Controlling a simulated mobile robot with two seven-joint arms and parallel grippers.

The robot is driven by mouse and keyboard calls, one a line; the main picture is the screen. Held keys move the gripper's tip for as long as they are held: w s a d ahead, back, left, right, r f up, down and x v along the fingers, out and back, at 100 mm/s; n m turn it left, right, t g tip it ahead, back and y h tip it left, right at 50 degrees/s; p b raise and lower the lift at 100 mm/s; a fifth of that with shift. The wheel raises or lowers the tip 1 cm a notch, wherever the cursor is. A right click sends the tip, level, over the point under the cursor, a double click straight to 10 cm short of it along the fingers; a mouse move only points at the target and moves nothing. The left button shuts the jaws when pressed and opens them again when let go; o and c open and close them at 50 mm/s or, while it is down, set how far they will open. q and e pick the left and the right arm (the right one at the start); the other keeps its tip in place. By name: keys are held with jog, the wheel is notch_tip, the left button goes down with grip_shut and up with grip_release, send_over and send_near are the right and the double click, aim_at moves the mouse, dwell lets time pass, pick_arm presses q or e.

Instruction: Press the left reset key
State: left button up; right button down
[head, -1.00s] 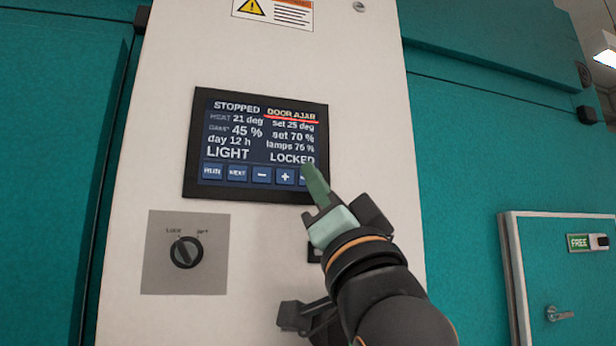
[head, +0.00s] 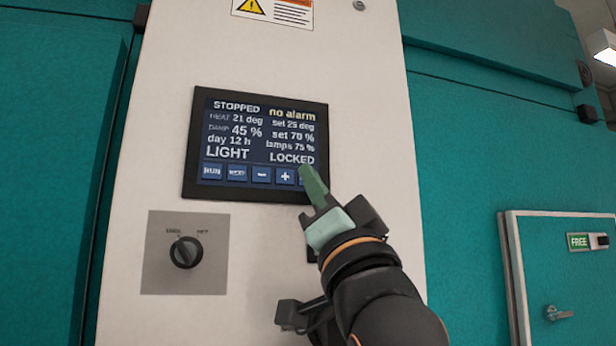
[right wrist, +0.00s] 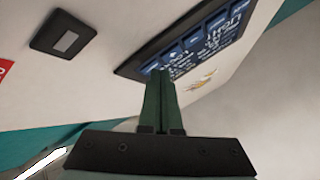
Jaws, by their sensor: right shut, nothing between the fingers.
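A dark touch panel (head: 190,150) is set in the white column. It reads STOPPED, "no alarm", LIGHT and LOCKED. Along its bottom runs a row of blue keys: RUN (head: 212,172), NEXT (head: 237,173), minus (head: 261,175), plus (head: 285,177), and one at the right end mostly hidden behind my fingers, its label unreadable. My right gripper (head: 312,182) is shut and empty, its green fingertips over that right-end key. In the right wrist view the fingertips (right wrist: 163,78) overlap the edge of the panel (right wrist: 128,68); I cannot tell whether they touch. My left gripper is not in view.
A rotary switch (head: 186,252) on a grey plate is below the panel. A warning label (head: 275,12) is above. A small dark fitting (right wrist: 66,42) shows on the column in the right wrist view. A teal door with a FREE sign (head: 580,241) is at the right.

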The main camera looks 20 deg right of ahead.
jog(key=shift+s, duration=0.1)
dwell(0.3)
jog(key=shift+s, duration=0.6)
jog(key=shift+s, duration=0.1)
jog(key=s+b, duration=0.1)
jog(key=s, duration=0.3)
jog(key=shift+s+d, duration=0.15)
jog(key=shift+s, duration=0.25)
dwell(0.4)
